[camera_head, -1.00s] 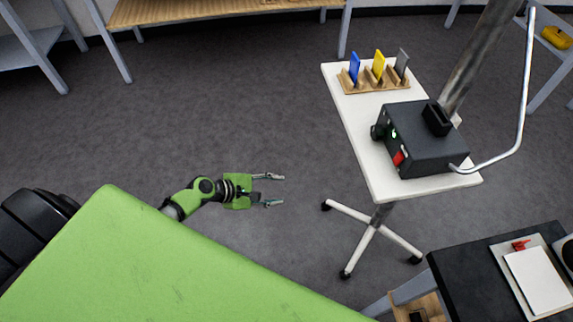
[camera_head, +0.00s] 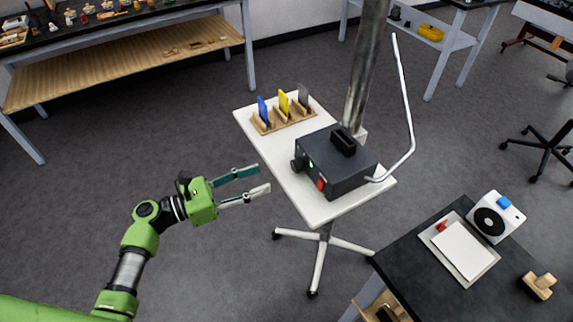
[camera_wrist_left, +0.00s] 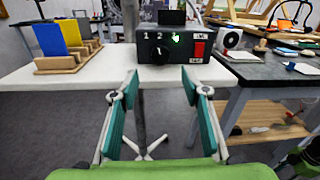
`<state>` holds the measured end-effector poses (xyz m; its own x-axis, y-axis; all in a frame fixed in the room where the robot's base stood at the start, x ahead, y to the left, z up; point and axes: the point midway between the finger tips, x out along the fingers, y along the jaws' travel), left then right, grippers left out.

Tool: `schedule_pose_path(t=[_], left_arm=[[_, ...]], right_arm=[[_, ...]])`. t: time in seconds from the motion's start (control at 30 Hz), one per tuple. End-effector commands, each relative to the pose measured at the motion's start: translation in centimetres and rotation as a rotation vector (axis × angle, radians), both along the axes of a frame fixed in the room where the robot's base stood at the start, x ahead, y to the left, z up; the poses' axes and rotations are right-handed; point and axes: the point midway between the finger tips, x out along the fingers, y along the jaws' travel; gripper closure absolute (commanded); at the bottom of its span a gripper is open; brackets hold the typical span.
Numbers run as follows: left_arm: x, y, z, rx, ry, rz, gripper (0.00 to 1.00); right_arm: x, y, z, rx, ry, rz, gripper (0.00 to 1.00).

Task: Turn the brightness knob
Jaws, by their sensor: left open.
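The brightness knob (camera_head: 298,165) is a black round knob on the front of a dark box (camera_head: 340,172) that stands on a small white wheeled table (camera_head: 262,140). In the left wrist view the knob (camera_wrist_left: 159,52) faces me, below the printed digits 1 and 2, with a green light and a red switch (camera_wrist_left: 199,47) to its right. My left gripper (camera_head: 264,179) is open and empty, in the air left of the table and short of the knob. In the left wrist view its fingers (camera_wrist_left: 165,88) point at the box, with the knob between them.
A wooden rack (camera_head: 285,119) with blue, yellow and grey plates stands on the white table's far left. A metal column (camera_head: 366,65) and bent rod (camera_head: 407,105) rise by the box. A black bench (camera_head: 415,264) stands at the right. The floor left of the table is clear.

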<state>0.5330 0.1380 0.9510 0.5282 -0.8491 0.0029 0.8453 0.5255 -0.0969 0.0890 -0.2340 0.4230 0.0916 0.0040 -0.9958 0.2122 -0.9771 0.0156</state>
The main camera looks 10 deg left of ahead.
Motion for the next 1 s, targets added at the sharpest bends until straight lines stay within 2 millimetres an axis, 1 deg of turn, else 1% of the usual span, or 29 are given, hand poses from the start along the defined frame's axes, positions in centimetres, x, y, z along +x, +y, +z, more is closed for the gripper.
schedule_pose_path(t=[0.03, 0.2, 0.4, 0.6, 0.87, 0.9, 0.97, 1.0], left_arm=[[0.7, -1.1, 0.5, -0.003, -0.002, -0.003, 0.58], [2.6, -4.1, 0.4, -0.002, 0.000, -0.001, 0.58], [4.1, -6.6, 0.2, 0.000, 0.000, 0.000, 0.58], [4.7, -7.6, 0.0, 0.003, -0.001, 0.001, 0.58], [4.8, -7.6, -0.1, 0.004, 0.000, 0.001, 0.58], [4.8, -7.6, -0.1, 0.004, 0.000, 0.001, 0.68], [4.7, -7.6, -0.1, 0.004, 0.000, 0.001, 0.84], [4.7, -7.6, -0.1, 0.004, 0.000, 0.001, 0.94]], right_arm=[[0.0, 0.0, 0.6, 0.000, 0.000, 0.000, 0.60], [0.0, 0.0, 1.5, 0.000, 0.000, 0.000, 0.60], [0.0, 0.0, 2.0, 0.000, 0.000, 0.000, 0.60], [0.0, 0.0, 2.2, 0.000, 0.000, 0.001, 0.60], [0.0, -0.1, 2.2, -0.001, 0.001, 0.001, 0.60], [0.0, -0.1, 2.2, -0.001, 0.001, 0.001, 0.60], [0.0, -0.1, 2.2, -0.001, 0.001, 0.001, 0.60], [0.0, -0.1, 2.2, -0.001, 0.001, 0.001, 0.60]])
